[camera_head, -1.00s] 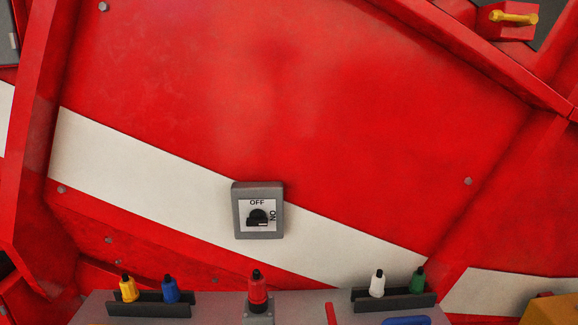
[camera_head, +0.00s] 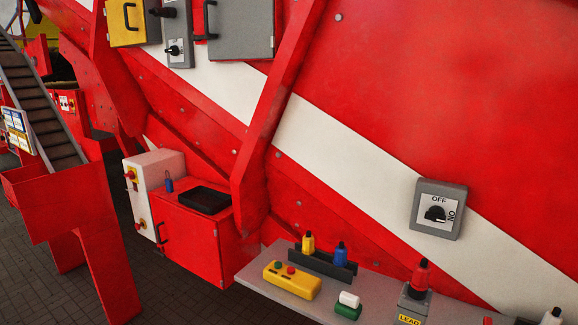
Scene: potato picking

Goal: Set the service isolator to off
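A grey switch box (camera_head: 416,208) is fixed to the red and white panel at the right. Its white plate reads OFF at the top and ON at the right side. Its black knob (camera_head: 435,214) appears to lie sideways, toward the ON mark. A second grey switch box (camera_head: 181,31) with a black knob (camera_head: 174,50) is at the upper left; its marks are too small to read. No readable label shows which box is the service isolator. My gripper is not in view.
A grey shelf (camera_head: 262,258) below the right switch box carries a yellow button box (camera_head: 291,280), coloured plugs and a LEAD holder (camera_head: 413,303). A red cabinet (camera_head: 190,240) juts out at the left. A conveyor (camera_head: 44,108) stands further left, with dark floor between.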

